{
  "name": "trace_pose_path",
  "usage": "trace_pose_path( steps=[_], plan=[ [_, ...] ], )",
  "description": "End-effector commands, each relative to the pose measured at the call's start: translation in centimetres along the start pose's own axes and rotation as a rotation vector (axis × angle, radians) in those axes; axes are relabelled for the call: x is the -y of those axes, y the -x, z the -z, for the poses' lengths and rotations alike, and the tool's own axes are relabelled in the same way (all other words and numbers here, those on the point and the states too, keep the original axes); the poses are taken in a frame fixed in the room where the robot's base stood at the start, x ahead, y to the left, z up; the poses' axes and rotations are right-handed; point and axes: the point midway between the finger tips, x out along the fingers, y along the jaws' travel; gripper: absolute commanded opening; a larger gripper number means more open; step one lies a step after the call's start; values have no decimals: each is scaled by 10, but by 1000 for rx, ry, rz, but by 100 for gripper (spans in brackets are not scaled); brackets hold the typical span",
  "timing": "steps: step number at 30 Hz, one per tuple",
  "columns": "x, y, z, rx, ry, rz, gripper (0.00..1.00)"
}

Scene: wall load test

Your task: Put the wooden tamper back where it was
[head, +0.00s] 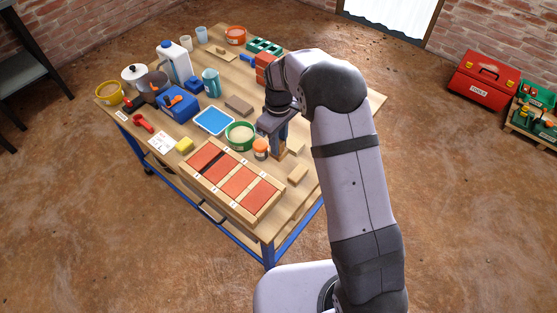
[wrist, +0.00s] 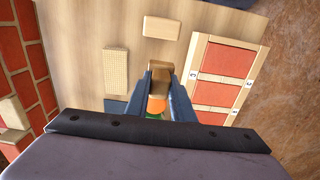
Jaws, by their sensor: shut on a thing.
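My gripper (head: 278,136) is over the right part of the workbench, beside the orange-lidded jar (head: 261,148). Its fingers (wrist: 162,92) are shut on a wooden piece, which I take to be the wooden tamper (wrist: 160,72). The tamper's lower part (head: 279,154) shows beneath the gripper in the head view. I cannot tell whether it touches the bench top. The fingers hide much of it.
A tray of red panels (head: 234,183) lies at the bench's near edge. A pale wooden block (head: 298,174) and a textured block (wrist: 116,70) lie near the gripper. A green bowl (head: 240,135) stands left of the jar. Bare bench top surrounds the blocks.

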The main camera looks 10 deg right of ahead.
Motion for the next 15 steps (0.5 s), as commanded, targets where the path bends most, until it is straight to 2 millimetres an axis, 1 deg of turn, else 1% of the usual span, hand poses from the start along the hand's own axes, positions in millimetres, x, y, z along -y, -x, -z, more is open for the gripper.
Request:
trace_pose_path(
  steps=[1,3,6,9,15],
  plan=[
    [0,-9,-1,3,0,2,0],
    [0,-20,0,2,-1,1,0],
    [0,-30,0,1,-1,1,0],
    [0,-36,0,0,-1,0,0],
    [0,-39,0,0,-1,0,0]
  ],
)
